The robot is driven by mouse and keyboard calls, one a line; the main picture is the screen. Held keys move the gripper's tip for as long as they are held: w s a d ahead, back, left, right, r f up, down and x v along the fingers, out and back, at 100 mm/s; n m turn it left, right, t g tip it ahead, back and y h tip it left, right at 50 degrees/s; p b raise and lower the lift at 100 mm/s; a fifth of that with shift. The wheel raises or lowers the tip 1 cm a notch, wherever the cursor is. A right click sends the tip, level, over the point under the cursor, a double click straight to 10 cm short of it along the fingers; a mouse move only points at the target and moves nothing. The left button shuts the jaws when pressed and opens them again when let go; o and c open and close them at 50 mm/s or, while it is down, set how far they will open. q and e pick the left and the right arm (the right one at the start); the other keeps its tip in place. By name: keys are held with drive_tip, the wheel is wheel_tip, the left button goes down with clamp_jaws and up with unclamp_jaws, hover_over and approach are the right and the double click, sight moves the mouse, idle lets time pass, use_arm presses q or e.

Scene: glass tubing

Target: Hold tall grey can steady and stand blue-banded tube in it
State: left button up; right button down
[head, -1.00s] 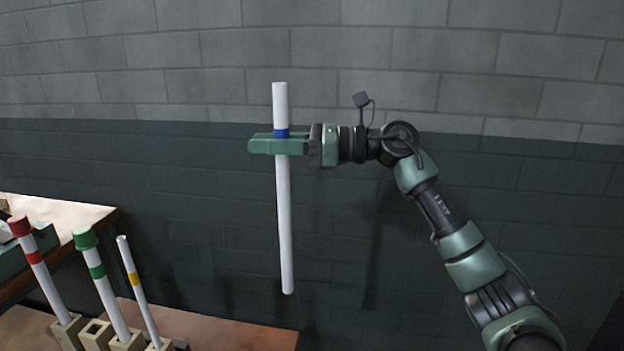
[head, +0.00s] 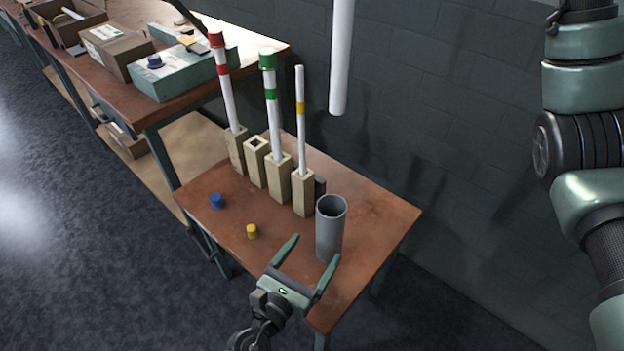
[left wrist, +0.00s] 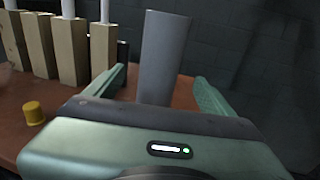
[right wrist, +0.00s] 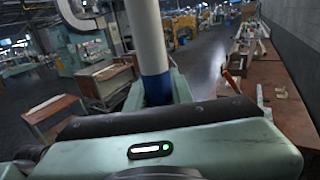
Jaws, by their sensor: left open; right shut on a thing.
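The tall grey can (head: 331,228) stands upright and open-topped near the right side of the small brown table. My left gripper (head: 309,256) is open at the can's near side. In the left wrist view the can (left wrist: 163,50) rises between the two spread fingers, with its base hidden behind the gripper body. The lower end of a white tube (head: 341,60) hangs at the top of the head view. In the right wrist view my right gripper (right wrist: 158,92) is shut on this tube at its blue band (right wrist: 156,88). The right gripper's fingers are out of the head view.
Wooden blocks hold a red-capped tube (head: 223,80), a green-capped tube (head: 271,100) and a yellow-banded tube (head: 300,120). One block (head: 256,162) is empty. A blue cap (head: 216,201) and a yellow cap (head: 252,232) lie in front. A wall is behind.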

sight(330, 227)
use_arm(q)
drive_tip(key=x, duration=0.8)
drive_tip(key=shift+w+d, duration=0.15)
drive_tip(key=shift+w, duration=0.25)
drive_tip(key=c, duration=1.6)
drive_tip(key=shift+o, duration=0.2)
